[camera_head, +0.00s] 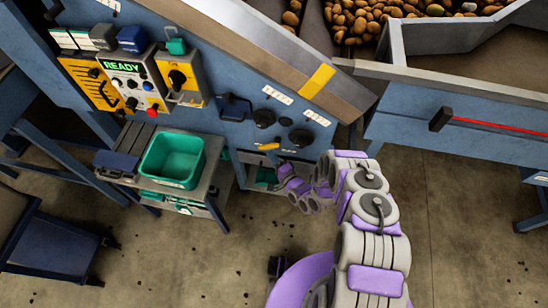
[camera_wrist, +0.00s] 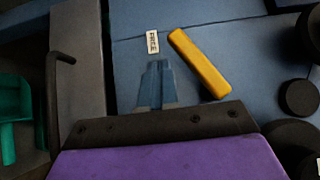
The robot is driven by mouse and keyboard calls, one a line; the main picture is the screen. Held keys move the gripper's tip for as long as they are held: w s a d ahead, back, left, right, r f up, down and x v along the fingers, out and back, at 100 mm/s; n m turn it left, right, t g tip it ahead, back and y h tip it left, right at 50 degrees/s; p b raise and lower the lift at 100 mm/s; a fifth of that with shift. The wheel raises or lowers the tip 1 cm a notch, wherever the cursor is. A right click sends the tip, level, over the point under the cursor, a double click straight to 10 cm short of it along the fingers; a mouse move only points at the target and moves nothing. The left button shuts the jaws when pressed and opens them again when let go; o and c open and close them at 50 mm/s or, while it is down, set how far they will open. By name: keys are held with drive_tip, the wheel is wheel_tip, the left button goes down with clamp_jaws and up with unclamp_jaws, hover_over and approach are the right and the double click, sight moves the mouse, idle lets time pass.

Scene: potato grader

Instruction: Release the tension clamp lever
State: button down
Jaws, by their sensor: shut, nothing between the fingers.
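The tension clamp lever appears to be the orange-yellow bar (camera_wrist: 200,64) on the blue panel in the wrist view. It slants down to the right, beside a small white label (camera_wrist: 152,42) that seems to read FREE. In the head view the same lever (camera_head: 269,147) is a small orange bar low on the machine's blue front. My gripper (camera_wrist: 157,66) is shut and empty, its blue-grey fingers just left of the lever and below the label. I see no clear contact with the lever. In the head view my arm reaches to the panel below the lever; the fingertips are too small to make out.
Black knobs (camera_head: 264,118) sit above the lever in the head view. A control box (camera_head: 131,82) showing READY is on the left. A green bin (camera_head: 172,160) stands on a side table (camera_head: 205,185). A dark bent rod (camera_wrist: 52,95) is at the left in the wrist view.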

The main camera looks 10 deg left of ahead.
drive_tip(key=b+v, duration=0.2)
drive_tip(key=v, duration=1.5)
drive_tip(key=shift+d, duration=0.2)
drive_tip(key=shift+s+f, duration=0.1)
drive_tip(key=shift+s, duration=0.05)
